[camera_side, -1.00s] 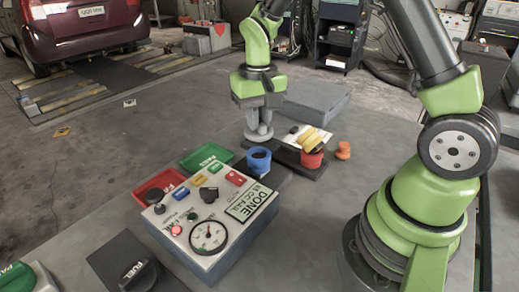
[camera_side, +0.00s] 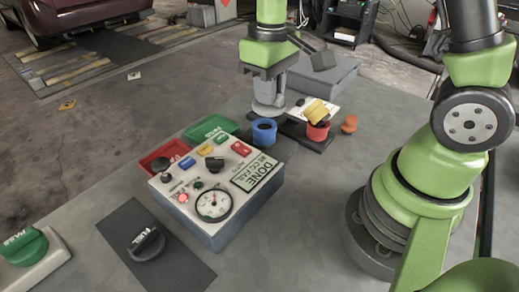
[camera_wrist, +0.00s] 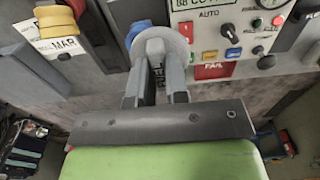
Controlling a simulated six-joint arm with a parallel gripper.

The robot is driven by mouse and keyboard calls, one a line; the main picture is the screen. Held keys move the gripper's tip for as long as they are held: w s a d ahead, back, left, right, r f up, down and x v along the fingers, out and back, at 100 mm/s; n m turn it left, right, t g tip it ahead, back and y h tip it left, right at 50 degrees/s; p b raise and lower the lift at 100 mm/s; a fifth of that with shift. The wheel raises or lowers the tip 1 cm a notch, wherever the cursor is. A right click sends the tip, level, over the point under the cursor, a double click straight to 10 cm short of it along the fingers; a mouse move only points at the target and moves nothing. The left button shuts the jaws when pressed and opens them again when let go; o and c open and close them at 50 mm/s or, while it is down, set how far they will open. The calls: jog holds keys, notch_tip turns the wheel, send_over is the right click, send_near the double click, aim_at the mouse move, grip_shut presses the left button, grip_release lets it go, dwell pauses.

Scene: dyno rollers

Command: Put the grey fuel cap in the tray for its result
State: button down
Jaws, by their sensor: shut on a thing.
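My gripper (camera_side: 268,98) is shut on the grey fuel cap (camera_side: 268,110), a round grey piece hanging below the fingers. In the wrist view the cap (camera_wrist: 166,42) shows between the fingertips (camera_wrist: 157,72). In the side view it appears just above and behind the blue cup (camera_side: 264,132); I cannot tell the exact gap. The cap partly covers the blue cup in the wrist view. The red tray (camera_side: 150,165) and the green tray (camera_side: 209,123) lie behind the tester box (camera_side: 220,222). The box's display (camera_side: 257,172) reads DONE and FAIL, and a red lamp (camera_side: 183,198) shows bright.
An orange piece (camera_side: 349,124) lies further right. A black cap (camera_side: 146,243) rests on a dark mat at the front left, beside a green cap (camera_side: 22,246).

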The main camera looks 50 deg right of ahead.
jog(key=s+a+f+n, duration=0.2)
jog(key=s+a+n, duration=0.3)
jog(key=a+n, duration=0.3)
jog(key=s+a+f+n, duration=0.3)
jog(key=s+a+n, duration=0.2)
jog(key=a+n, duration=0.35)
jog(key=shift+n, duration=0.65)
jog(key=f, duration=0.5)
jog(key=shift+s+f, duration=0.25)
jog(key=shift+f, duration=0.05)
send_over(257, 253)
jog(key=shift+f, duration=2.3)
jog(key=c, duration=1.1)
grip_release()
jog(key=shift+f, duration=0.1)
jog(key=shift+r, duration=0.2)
